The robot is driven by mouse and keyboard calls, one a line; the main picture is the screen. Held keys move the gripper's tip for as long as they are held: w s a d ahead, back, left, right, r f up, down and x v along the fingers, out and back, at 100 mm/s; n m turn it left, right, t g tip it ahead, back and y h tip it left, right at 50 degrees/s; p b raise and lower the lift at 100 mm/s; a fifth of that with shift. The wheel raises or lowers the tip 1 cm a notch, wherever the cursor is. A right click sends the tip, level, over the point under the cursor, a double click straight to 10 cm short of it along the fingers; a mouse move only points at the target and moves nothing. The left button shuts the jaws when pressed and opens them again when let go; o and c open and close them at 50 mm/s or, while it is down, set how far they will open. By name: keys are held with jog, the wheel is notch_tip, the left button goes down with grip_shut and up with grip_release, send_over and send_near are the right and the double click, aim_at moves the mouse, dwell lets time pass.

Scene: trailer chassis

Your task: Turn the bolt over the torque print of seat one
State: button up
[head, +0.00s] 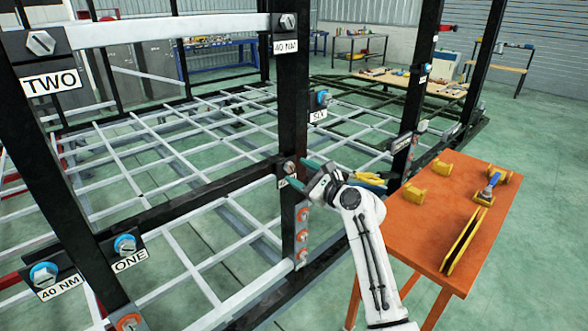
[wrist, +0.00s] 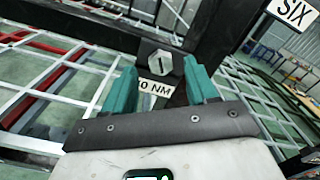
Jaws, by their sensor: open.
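The beam marked ONE (head: 130,260) runs right to a black post (head: 291,110). At that end a silver hex bolt (head: 289,166) sits over a small white print, mostly hidden by my finger in the head view. In the wrist view the bolt (wrist: 160,64) shows just beyond my fingertips, and the print (wrist: 158,88) reads "0 NM", its left edge covered. My gripper (head: 303,173) is open, its teal fingers (wrist: 163,76) spread to either side of the bolt. I cannot tell whether they touch it. Another bolt (head: 125,245) sits above the word ONE.
Other bolts sit at the print TWO (head: 50,82), at an upper 40 NM print (head: 286,46), at a lower-left 40 NM print (head: 60,288) and at SIX (head: 318,115). An orange table (head: 415,235) with yellow tools stands right of my arm. Frame bars surround the gripper.

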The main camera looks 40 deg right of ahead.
aim_at(289, 167)
jog(key=shift+w, duration=1.35)
jog(key=c, duration=1.1)
